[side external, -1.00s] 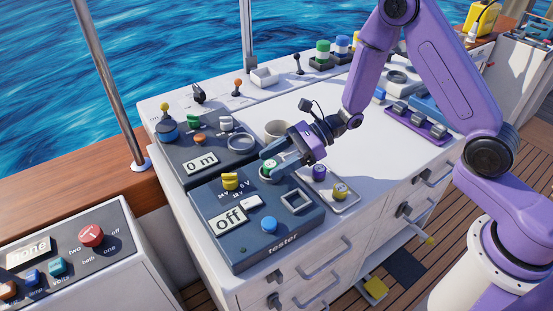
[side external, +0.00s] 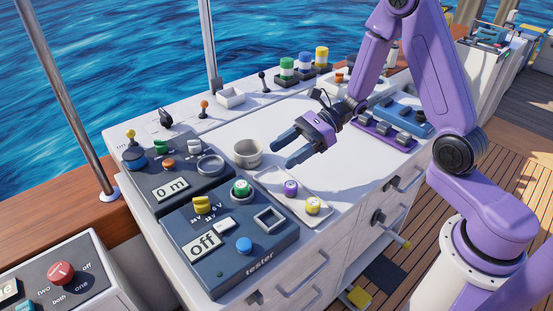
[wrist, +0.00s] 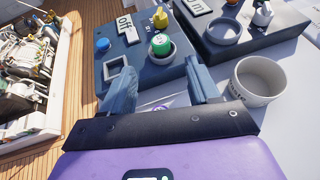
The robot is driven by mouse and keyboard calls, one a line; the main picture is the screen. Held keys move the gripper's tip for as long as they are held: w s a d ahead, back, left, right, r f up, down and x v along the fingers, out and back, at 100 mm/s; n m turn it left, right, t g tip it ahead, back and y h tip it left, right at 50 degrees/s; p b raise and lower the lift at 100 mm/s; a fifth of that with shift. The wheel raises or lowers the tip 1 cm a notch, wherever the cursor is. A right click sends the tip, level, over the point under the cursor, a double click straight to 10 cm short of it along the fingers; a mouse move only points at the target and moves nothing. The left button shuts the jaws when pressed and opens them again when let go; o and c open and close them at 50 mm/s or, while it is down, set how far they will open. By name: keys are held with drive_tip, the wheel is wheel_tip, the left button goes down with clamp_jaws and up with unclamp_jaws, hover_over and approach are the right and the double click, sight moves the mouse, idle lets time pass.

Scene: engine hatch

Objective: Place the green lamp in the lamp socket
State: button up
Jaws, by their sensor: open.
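The green lamp (side external: 241,186) sits in a round grey ring socket (side external: 243,200) on the dark blue tester panel (side external: 215,270) and looks upright. It also shows in the wrist view (wrist: 161,43), with the ring around its base. My gripper (side external: 281,150) is open and empty, raised behind and to the right of the lamp, clear of it. In the wrist view, its two fingers (wrist: 160,88) are spread wide, with the lamp beyond them.
A tray (side external: 268,183) beside the tester holds a purple lamp (side external: 290,188) and a yellow lamp (side external: 313,208). A white cup (side external: 247,154) stands by my gripper. A second panel showing "0 m" (side external: 171,189) adjoins the tester. The white worktop to the right has free room.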

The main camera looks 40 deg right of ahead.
drive_tip(key=shift+d, duration=0.2)
drive_tip(key=s+a+r+n+g+h, duration=0.1)
drive_tip(key=s+r+n+g+h, duration=0.2)
drive_tip(key=s+n, duration=0.5)
drive_tip(key=s+a+n+g+h, duration=0.2)
drive_tip(key=s+n+g, duration=0.45)
drive_tip(key=s, duration=0.35)
drive_tip(key=s+d+r+n+t+h, duration=0.2)
drive_tip(key=s+d+n+t+h, duration=0.4)
drive_tip(key=n, duration=1.2)
drive_tip(key=s+d+h, duration=0.1)
drive_tip(key=s+d, duration=0.1)
drive_tip(key=shift+s+d+r+n+t+h, duration=0.2)
drive_tip(key=shift+d+r+n+t+h, duration=0.1)
drive_tip(key=shift+r+n+t, duration=0.05)
